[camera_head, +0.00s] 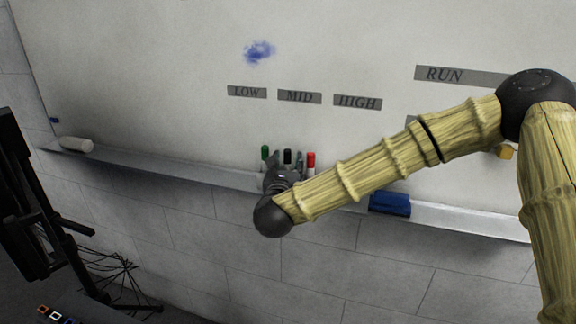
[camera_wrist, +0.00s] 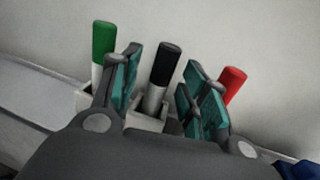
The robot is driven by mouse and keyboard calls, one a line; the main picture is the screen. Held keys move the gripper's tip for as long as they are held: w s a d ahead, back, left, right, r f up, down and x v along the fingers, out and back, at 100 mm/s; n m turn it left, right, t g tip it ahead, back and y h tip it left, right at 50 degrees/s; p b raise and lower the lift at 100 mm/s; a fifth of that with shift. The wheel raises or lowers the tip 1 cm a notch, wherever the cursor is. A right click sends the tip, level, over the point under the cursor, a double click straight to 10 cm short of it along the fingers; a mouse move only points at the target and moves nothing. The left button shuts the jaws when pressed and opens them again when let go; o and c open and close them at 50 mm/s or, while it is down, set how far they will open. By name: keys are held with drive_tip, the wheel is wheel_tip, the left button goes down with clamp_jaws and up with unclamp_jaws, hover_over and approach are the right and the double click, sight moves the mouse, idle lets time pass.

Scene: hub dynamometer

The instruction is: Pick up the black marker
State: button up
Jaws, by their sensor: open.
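My gripper (camera_wrist: 160,88) is open, with one finger on each side of the black marker. A gap shows between the marker and the left finger, and a smaller one on the right. The marker's lower end is hidden by the holder and my gripper. In the head view my gripper (camera_head: 286,163) is at the tray, largely hiding the holder.
A green-capped marker (camera_wrist: 103,45) stands just left of my gripper, and a red-capped marker (camera_wrist: 232,82) just right. A blue eraser (camera_head: 390,203) sits on the whiteboard tray (camera_head: 460,216) to the right.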

drive_tip(key=shift+w+d, duration=0.1)
drive_tip(key=shift+w, duration=0.5)
drive_tip(key=shift+c, duration=0.3)
drive_tip(key=c, duration=0.9)
drive_tip(key=shift+r, duration=0.1)
wheel_tip(320, 180, up, 10)
drive_tip(key=shift+f+b, duration=0.1)
drive_tip(key=shift+b, duration=1.15)
